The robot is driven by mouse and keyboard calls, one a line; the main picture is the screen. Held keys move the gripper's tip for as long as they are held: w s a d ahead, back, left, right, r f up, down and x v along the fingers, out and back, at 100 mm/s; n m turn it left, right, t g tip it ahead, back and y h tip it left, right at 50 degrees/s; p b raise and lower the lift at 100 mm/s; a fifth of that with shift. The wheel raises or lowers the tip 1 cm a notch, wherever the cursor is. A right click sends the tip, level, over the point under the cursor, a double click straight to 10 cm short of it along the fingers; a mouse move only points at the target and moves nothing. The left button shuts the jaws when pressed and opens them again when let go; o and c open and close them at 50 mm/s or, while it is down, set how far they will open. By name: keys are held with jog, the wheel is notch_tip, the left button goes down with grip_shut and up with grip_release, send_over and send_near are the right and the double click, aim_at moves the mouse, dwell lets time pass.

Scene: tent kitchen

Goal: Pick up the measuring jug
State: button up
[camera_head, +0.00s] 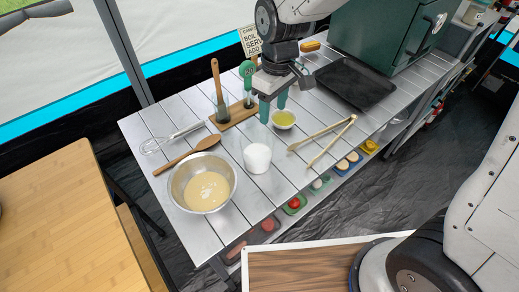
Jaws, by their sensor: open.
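The measuring jug appears to be the clear upright vessel (257,158) with white contents, on the slatted grey table. Its clear upper wall is faint, and I cannot make out a handle. My gripper (273,107) is above the table, behind the jug and a little to its right in the picture. Its two teal fingers point down and are apart, with nothing seen between them. I cannot tell exactly how high the fingertips are above the table.
A steel bowl of batter (203,183) stands left of the jug. A small bowl of yellow liquid (283,119) is close to my gripper's right. Tongs (323,140), a wooden spoon (190,154), a whisk (168,139) and a black tray (354,84) lie around.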

aim_at(268, 126)
jog(key=f, duration=0.5)
jog(key=a+f, duration=0.1)
jog(key=f, duration=0.2)
jog(key=shift+s+a+f, duration=0.1)
jog(key=shift+s+f, duration=0.15)
jog(key=shift+s, duration=0.15)
grip_shut()
